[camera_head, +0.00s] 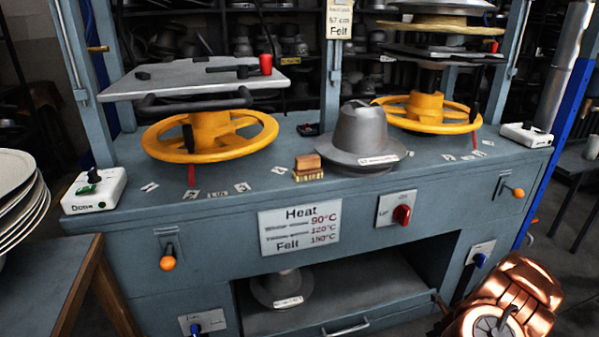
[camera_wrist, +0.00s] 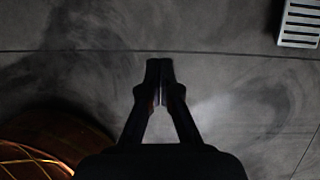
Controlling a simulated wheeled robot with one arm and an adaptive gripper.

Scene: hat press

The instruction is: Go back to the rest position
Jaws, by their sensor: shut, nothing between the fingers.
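My gripper (camera_wrist: 160,66) shows in the wrist view, with its two dark fingers together and nothing between them. It hangs over a bare grey floor (camera_wrist: 215,80). In the head view, a copper-coloured part of my arm (camera_head: 515,295) shows at the lower right, in front of the press bench (camera_head: 380,260). The gripper's fingers cannot be made out in the head view. The bench carries a grey hat (camera_head: 362,130) and two yellow handwheels, the left one (camera_head: 210,135) and the right one (camera_head: 427,108).
A stack of plates (camera_head: 18,195) stands on a table (camera_head: 45,270) at the left. Another grey hat (camera_head: 280,290) lies in the bench's lower opening. A blue post (camera_head: 555,120) stands at the right. A white slatted thing (camera_wrist: 300,22) is at the wrist view's upper right.

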